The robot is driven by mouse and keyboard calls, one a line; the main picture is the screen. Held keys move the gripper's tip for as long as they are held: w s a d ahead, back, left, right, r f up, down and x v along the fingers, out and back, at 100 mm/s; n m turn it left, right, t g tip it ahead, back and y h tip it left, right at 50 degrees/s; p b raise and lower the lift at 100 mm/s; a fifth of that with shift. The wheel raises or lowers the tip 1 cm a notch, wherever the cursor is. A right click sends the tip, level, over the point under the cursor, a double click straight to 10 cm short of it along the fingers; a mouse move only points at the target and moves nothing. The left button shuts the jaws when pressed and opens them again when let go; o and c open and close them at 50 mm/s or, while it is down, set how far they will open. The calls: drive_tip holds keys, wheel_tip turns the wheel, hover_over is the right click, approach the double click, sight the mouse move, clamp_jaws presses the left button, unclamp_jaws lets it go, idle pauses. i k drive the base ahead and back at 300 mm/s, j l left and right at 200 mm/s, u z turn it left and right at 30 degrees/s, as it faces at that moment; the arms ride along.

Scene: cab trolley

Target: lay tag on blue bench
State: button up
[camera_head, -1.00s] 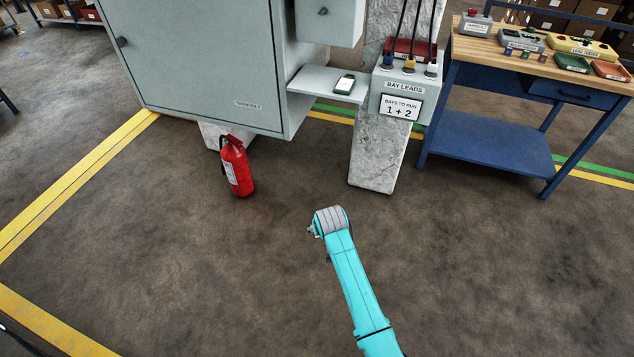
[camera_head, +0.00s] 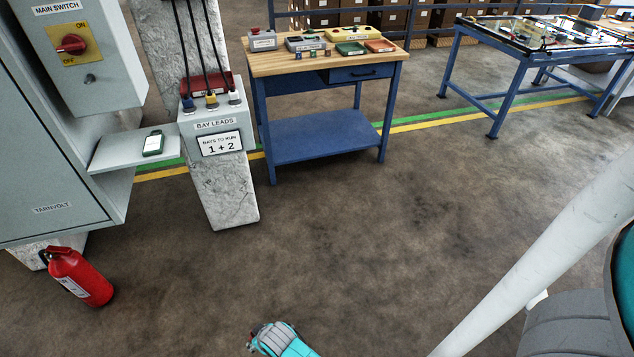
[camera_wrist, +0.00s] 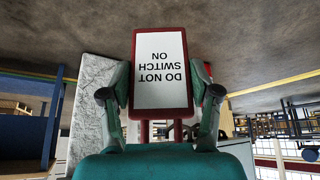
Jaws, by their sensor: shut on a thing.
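The tag (camera_wrist: 160,68) is a white plate with a red border reading "DO NOT SWITCH ON", upside down in the wrist view. My gripper (camera_wrist: 160,88) is shut on it, one finger at each side edge. The blue bench (camera_head: 276,64) has a wooden top, blue legs and a lower blue shelf, and stands upper centre in the head view. Blue bench parts also show at the wrist view's left edge (camera_wrist: 20,135). The tag is apart from the bench.
On the bench top are a red-button box (camera_head: 262,40), a yellow box (camera_head: 351,36), a green tray (camera_head: 350,48), a red tray (camera_head: 380,46) and small items. The bay leads pillar (camera_head: 228,185) stands left of it. Floor before the bench is clear. A fire extinguisher (camera_head: 80,277) stands left.

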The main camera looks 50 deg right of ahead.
sight(269, 61)
drive_tip(key=i+l+z, duration=0.15)
drive_tip(key=i+l, duration=0.15)
drive_tip(key=i, duration=0.15)
drive_tip(key=i+l+z, duration=0.1)
drive_tip(key=i, duration=0.35)
drive_tip(key=i+l+z, duration=0.15)
drive_tip(key=i+l, duration=0.15)
drive_tip(key=i, duration=0.2)
